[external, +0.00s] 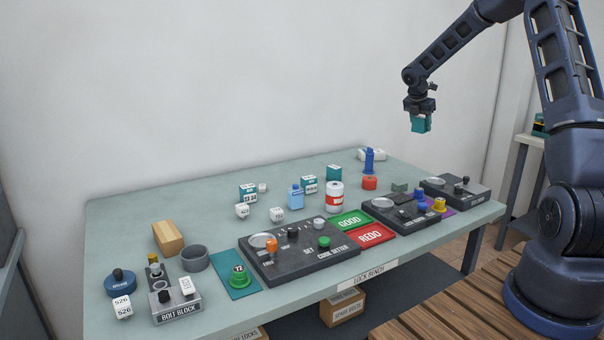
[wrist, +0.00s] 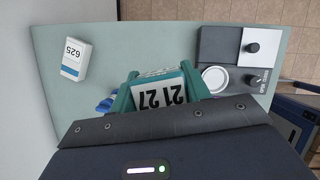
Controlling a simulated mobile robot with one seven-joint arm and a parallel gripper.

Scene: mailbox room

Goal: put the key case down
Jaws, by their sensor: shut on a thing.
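My gripper (external: 420,113) hangs above the right rear of the bench and is shut on the key case (external: 421,124), a small teal and white box. In the wrist view the case (wrist: 161,92) shows a white face printed "21 27", upside down, between the fingers. The case is clear of the bench (external: 130,222), with air below it. Its underside is hidden.
A white box marked 625 (wrist: 76,58) lies left in the wrist view. Teal-white boxes (external: 248,193) stand mid-bench. Bare bench shows at the rear left.

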